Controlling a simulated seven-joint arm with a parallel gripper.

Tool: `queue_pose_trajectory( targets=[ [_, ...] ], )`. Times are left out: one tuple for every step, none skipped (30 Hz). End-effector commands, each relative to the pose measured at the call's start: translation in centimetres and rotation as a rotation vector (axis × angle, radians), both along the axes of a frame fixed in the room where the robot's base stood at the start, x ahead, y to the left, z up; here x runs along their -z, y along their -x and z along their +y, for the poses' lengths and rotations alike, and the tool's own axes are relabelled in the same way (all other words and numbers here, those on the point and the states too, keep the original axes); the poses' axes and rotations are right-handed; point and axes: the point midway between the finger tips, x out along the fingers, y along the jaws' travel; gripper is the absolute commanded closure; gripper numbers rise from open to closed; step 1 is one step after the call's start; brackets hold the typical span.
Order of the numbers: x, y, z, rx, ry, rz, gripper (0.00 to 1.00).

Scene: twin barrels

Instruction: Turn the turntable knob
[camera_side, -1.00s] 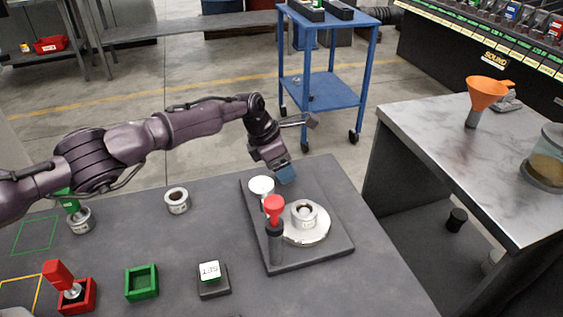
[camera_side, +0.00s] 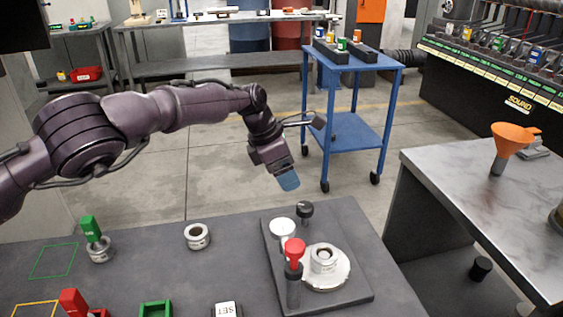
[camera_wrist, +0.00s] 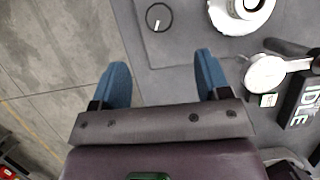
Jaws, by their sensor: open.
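The black round knob (camera_side: 305,209) stands at the back edge of a dark base plate (camera_side: 345,297). In the wrist view the knob (camera_wrist: 159,17) shows a white pointer line and lies ahead, beyond my fingertips. The pale round turntable (camera_side: 340,276) sits on the same plate with a grey ring-shaped part (camera_side: 323,258) on it. In the wrist view the turntable (camera_wrist: 262,22) is partly cut off at the top right. My gripper (camera_side: 288,181) is above the plate's back edge, clear of the knob. Its blue fingers (camera_wrist: 160,75) are spread apart with nothing between them.
A red-topped black post (camera_side: 294,265) and a white disc (camera_side: 282,228) stand beside the turntable. An IDLE sign (camera_wrist: 303,102) is at the right of the wrist view. Another grey ring (camera_side: 197,236) and a green-handled part (camera_side: 93,232) stand left on the bench.

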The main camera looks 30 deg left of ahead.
Motion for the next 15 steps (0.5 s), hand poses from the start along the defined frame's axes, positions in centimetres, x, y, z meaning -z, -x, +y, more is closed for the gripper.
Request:
queue_pose_trajectory(
  targets=[
    [-0.7, 0.2, 0.1, 0.0, 0.001, -0.001, 0.3],
    [-1.0, 0.3, 0.2, 0.0, 0.001, 0.0, 0.3],
    [-1.3, 0.4, 0.3, 0.0, 0.001, 0.001, 0.3],
    [-1.5, 0.4, 0.4, 0.0, 0.001, 0.001, 0.3],
    [-1.7, 0.5, 0.4, 0.0, 0.001, 0.001, 0.3],
    [-1.8, 0.5, 0.5, 0.0, 0.001, 0.001, 0.3],
    [-1.9, 0.5, 0.5, 0.0, 0.001, 0.001, 0.3],
    [-1.9, 0.6, 0.6, 0.0, 0.0, 0.001, 0.3],
    [-1.9, 0.6, 0.6, 0.001, 0.0, 0.001, 0.3],
    [-1.9, 0.6, 0.6, 0.001, 0.0, 0.001, 0.3],
    [-1.9, 0.6, 0.6, 0.001, 0.0, 0.001, 0.3],
    [-1.9, 0.6, 0.6, 0.001, 0.0, 0.001, 0.3],
    [-1.9, 0.6, 0.6, 0.001, -0.001, 0.0, 0.3],
    [-1.9, 0.6, 0.6, 0.001, -0.001, 0.0, 0.3],
    [-1.9, 0.6, 0.6, 0.001, 0.0, 0.001, 0.3]
  ],
)
